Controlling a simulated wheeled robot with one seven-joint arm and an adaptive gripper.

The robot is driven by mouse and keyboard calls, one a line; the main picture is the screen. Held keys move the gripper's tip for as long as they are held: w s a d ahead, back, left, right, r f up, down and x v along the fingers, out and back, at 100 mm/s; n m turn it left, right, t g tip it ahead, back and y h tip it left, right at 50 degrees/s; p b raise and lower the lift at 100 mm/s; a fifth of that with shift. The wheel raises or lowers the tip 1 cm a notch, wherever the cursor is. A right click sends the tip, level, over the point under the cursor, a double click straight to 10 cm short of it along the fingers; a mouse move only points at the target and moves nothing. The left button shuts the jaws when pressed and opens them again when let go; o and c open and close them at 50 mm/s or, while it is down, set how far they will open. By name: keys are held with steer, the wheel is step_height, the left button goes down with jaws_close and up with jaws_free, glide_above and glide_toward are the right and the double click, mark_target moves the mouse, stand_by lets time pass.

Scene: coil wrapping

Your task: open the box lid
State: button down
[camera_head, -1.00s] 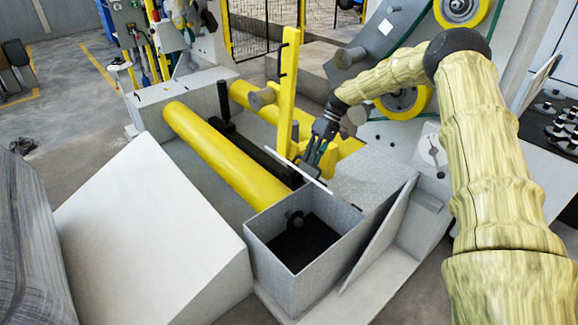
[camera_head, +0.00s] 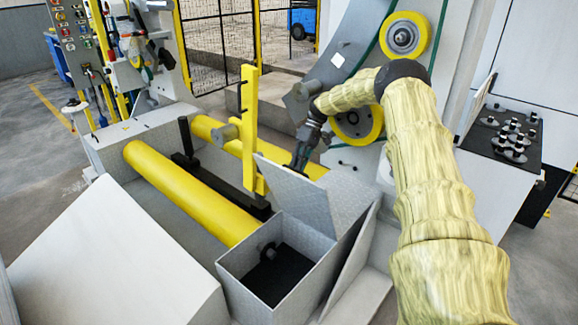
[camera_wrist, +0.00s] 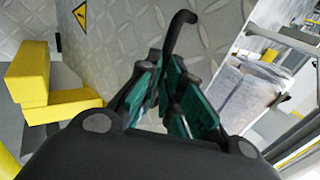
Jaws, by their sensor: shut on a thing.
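The grey metal box (camera_head: 240,285) stands open in the head view, with a dark inside and a small round dark thing in it. Its lid (camera_head: 300,200) is swung up at the far side, its inner face toward the head camera. My gripper (camera_head: 299,168) is behind the lid's upper edge, its fingertips partly hidden by it. In the wrist view my gripper (camera_wrist: 172,95) is shut on the dark curved lid handle (camera_wrist: 178,38), with green pads on both sides of it. The lid's diamond-plate face (camera_wrist: 130,35) fills much of that view.
Yellow rollers (camera_head: 185,185) and an upright yellow post (camera_head: 248,130) stand left of and behind the lid. A slanted grey panel (camera_head: 352,265) leans at the box's right. A large white sloped block (camera_head: 110,250) is at front left.

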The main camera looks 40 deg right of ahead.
steer(key=shift+s+d+f, duration=0.3)
steer(key=shift+s+f, duration=0.05)
steer(key=shift+f, duration=0.35)
steer(key=c, duration=1.7)
jaws_free()
steer(key=shift+f, duration=0.1)
steer(key=shift+o, duration=0.9)
steer(key=shift+w+d+f, duration=0.15)
steer(key=shift+f, duration=0.05)
steer(key=shift+r, duration=0.3)
steer(key=shift+w+a, duration=0.1)
steer(key=shift+a, duration=0.1)
